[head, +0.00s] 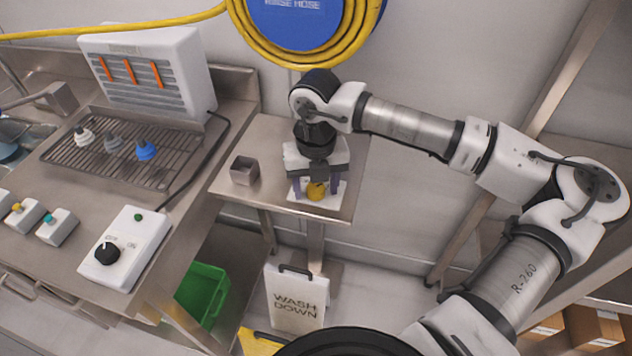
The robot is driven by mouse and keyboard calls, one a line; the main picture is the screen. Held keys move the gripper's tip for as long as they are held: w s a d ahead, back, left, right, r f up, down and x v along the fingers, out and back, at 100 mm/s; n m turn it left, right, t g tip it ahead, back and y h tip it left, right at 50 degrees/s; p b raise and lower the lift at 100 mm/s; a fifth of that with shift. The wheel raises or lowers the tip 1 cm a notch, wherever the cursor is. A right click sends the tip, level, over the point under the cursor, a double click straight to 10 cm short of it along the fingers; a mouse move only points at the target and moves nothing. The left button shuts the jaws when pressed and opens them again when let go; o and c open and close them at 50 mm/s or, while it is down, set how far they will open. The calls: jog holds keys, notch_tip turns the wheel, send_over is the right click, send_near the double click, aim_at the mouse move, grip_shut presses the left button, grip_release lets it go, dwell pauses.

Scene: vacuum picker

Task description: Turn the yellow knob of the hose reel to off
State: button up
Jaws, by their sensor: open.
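The yellow knob (315,191) sits on a pale plate (299,195) on the small steel table below the hose reel. My gripper (316,187) is over it, pointing down, with its purple fingers apart on the left and right of the knob. Whether the fingers touch the knob cannot be told from here. The knob's pointer and any markings on the plate are too small or hidden under my gripper. The hose reel (298,18), blue with yellow hose wound around it, hangs on the wall above; its top is cut off.
A small square steel cup (244,170) stands left of the knob. The left counter holds a rack (118,150) with suction cups, a white heater-like unit (150,72) and a white box with a black dial (107,253). A wash down sign (297,299) and a green crate (203,295) stand below.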

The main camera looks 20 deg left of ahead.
jog(key=c, duration=1)
jog(key=shift+o, duration=0.2)
